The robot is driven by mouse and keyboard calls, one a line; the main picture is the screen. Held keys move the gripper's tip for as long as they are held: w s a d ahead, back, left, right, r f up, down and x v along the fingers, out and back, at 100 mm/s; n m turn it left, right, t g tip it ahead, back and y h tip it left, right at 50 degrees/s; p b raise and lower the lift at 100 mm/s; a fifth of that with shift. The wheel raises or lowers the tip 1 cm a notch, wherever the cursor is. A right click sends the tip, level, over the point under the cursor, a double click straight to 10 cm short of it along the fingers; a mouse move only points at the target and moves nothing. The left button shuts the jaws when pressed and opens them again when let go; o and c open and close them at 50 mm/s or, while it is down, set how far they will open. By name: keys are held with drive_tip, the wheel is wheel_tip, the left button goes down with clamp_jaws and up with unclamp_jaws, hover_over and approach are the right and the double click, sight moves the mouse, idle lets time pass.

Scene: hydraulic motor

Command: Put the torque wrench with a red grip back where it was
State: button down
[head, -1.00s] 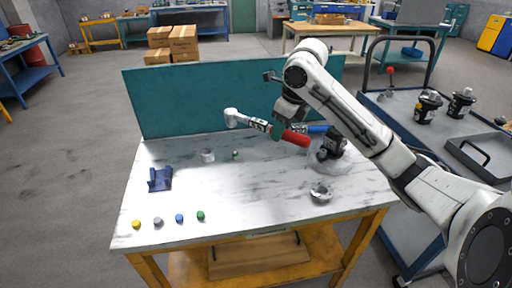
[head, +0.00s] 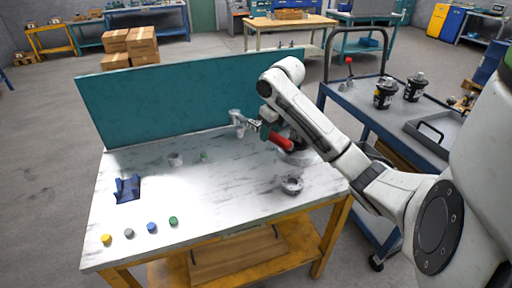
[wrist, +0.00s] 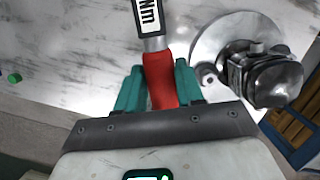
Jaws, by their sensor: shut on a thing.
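The torque wrench with a red grip (head: 281,141) is held in my gripper (head: 270,130), raised near the back right of the worktable. Its metal head points left in the head view. In the wrist view, the red grip (wrist: 160,75) sits between the two teal fingers of my gripper (wrist: 159,85), and its shaft carries an "Nm" label. A dark metal motor (wrist: 268,75) on a round plate (wrist: 215,38) is just right of my fingers there. In the head view my arm partly covers that area.
The marble-topped worktable (head: 150,235) has a teal back panel (head: 180,95). On it are a blue holder (head: 127,189), a white cup (head: 175,160), a metal ring part (head: 292,185) and several coloured caps along the front. A blue cart (head: 365,112) with black motors stands at right.

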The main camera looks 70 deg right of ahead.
drive_tip(key=w+f, duration=0.1)
drive_tip(key=f, duration=0.1)
drive_tip(key=w+f, duration=0.2)
drive_tip(key=shift+w+f, duration=0.3)
drive_tip(key=shift+p+x, duration=0.3)
drive_tip(key=shift+x, duration=1.55)
drive_tip(key=c, duration=0.7)
unclamp_jaws()
drive_tip(key=shift+s+a+f, duration=0.1)
drive_tip(key=shift+a, duration=0.1)
drive_tip(key=v, duration=1.2)
